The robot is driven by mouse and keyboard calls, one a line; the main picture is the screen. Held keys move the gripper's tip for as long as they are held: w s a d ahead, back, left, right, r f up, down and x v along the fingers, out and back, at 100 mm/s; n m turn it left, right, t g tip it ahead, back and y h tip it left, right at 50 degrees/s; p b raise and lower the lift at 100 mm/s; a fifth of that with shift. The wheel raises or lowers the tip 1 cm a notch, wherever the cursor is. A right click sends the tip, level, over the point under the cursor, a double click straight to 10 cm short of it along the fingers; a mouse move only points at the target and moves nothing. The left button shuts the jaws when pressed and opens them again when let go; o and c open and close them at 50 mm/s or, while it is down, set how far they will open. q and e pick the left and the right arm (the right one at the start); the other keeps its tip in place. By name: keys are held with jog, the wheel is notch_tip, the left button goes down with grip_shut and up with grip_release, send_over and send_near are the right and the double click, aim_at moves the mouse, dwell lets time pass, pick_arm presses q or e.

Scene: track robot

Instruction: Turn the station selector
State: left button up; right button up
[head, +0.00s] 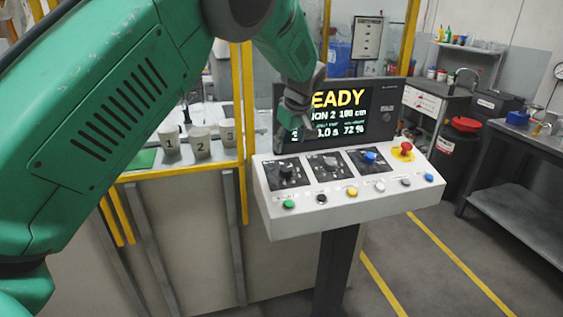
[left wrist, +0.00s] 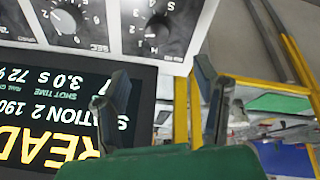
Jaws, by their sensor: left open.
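The white control console (head: 345,214) carries three dials in a row. The left dial has a black knob (head: 287,172), the middle one a grey knob (head: 330,161) and the right one a blue knob (head: 370,157). Their labels are too small to tell which is the station selector. My left gripper (head: 296,118) is open and empty, in front of the screen's left part and above the left dial, apart from it. In the left wrist view, upside down, the fingers (left wrist: 162,68) stand apart below the left dial's knob (left wrist: 158,27). My right gripper is out of view.
The screen (head: 352,115) behind the dials reads READY, station 2. Coloured buttons (head: 352,192) line the console's front, with a red emergency stop (head: 403,150) at right. Numbered cups (head: 200,143) stand left on a ledge by yellow posts (head: 243,120).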

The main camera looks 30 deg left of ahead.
aim_at(285, 166)
pick_arm(q)
jog(key=x, duration=0.2)
jog(key=d+x, duration=0.1)
jog(key=x, duration=0.1)
jog(key=p+x, duration=0.1)
jog(key=x, duration=0.2)
jog(key=shift+w+d+f, duration=0.2)
jog(key=shift+d, duration=0.1)
jog(key=a+f, duration=0.2)
jog(key=f, duration=0.1)
jog(key=a+f, duration=0.1)
jog(key=a, duration=0.1)
jog(key=shift+w+f+p, duration=0.15)
jog(key=shift+w+p, duration=0.25)
jog(key=shift+w+d, duration=0.1)
jog(key=shift+d, duration=0.75)
jog(key=shift+c, duration=0.5)
jog(key=shift+d+r, duration=0.3)
jog(key=shift+d, duration=0.05)
jog(key=c, duration=1.1)
jog(key=shift+o, duration=0.2)
jog(key=shift+a+r, duration=0.1)
jog(key=shift+a, duration=0.45)
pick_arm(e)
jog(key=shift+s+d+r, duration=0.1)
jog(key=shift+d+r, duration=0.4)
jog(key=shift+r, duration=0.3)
